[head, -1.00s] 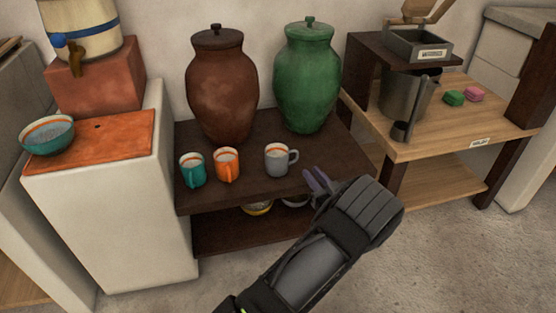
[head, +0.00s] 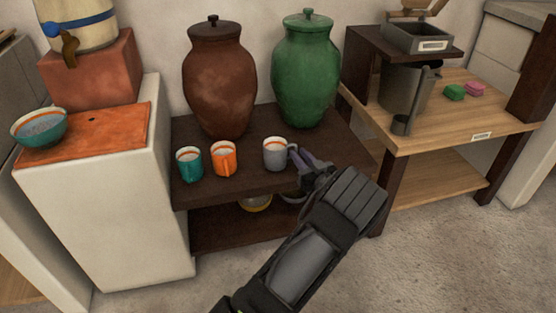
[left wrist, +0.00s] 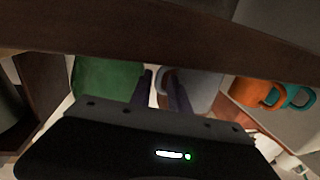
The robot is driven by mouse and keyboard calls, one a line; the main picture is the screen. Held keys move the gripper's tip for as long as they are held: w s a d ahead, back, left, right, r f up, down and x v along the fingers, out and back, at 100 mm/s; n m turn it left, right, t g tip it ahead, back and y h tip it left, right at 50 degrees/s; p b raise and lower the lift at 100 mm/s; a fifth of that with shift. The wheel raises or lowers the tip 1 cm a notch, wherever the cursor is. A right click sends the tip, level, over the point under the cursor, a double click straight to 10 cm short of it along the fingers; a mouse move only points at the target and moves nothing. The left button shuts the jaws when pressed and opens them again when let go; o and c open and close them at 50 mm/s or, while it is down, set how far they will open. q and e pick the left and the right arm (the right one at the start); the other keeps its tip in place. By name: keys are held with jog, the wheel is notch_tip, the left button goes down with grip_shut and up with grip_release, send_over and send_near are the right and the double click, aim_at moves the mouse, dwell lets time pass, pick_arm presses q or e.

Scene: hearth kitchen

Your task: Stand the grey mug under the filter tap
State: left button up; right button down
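The grey mug (head: 275,154) stands upright on the dark low table (head: 235,187), its handle toward the right. My left gripper (head: 298,157) is at the handle, from the right and front. In the left wrist view its two purple fingers (left wrist: 162,92) are apart, with the grey mug (left wrist: 200,88) beside them and its handle seemingly between them; contact cannot be told. The filter tap (head: 69,47) is a brown spout on the cream, blue-banded filter (head: 85,22) at upper left. Below it is an orange tray top (head: 110,125). My right gripper is not in view.
A teal mug (head: 189,164) and an orange mug (head: 224,158) stand left of the grey one. Brown (head: 218,80) and green (head: 306,75) jars stand behind. A teal bowl (head: 40,127) sits at the orange top's left edge. Bowls lie on the lower shelf.

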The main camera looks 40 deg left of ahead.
pick_arm(q)
jog(key=shift+w+a, duration=0.15)
jog(key=shift+a, duration=0.2)
dwell(0.3)
grip_shut()
dwell(1.3)
